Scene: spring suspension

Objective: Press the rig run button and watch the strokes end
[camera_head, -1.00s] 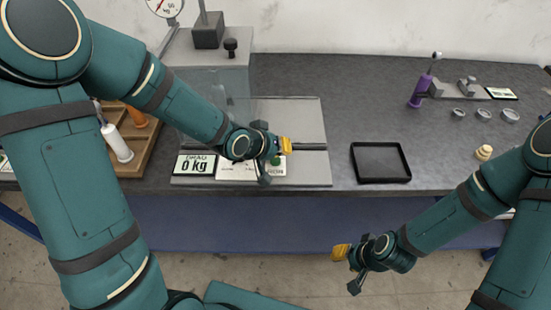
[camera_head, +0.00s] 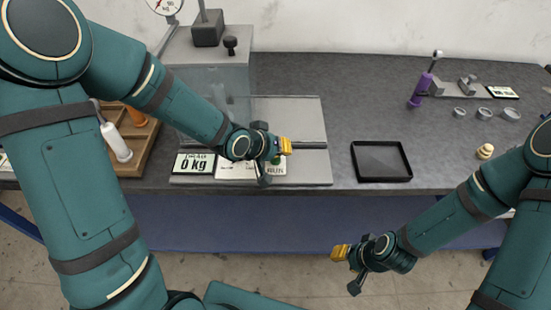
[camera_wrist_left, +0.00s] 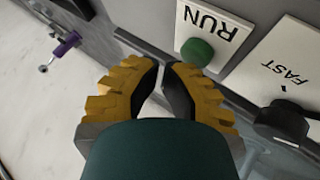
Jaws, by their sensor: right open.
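The green run button (camera_wrist_left: 197,51) sits on a white RUN plate (camera_wrist_left: 212,35) in the left wrist view. The RUN plate also shows in the head view (camera_head: 275,170), partly behind my left gripper (camera_head: 284,162). My left gripper's yellow fingers (camera_wrist_left: 163,66) have their tips almost together, with nothing between them, close beside the button. I cannot tell whether they touch it. My right gripper (camera_head: 345,268) is open and empty in front of the bench.
A FAST dial (camera_wrist_left: 283,118) is beside the RUN plate. An empty black tray (camera_head: 381,180) lies right of the rig. A purple damper (camera_head: 421,90) and several metal rings stand at the back right. A wooden rack (camera_head: 133,160) with bottles is at the left.

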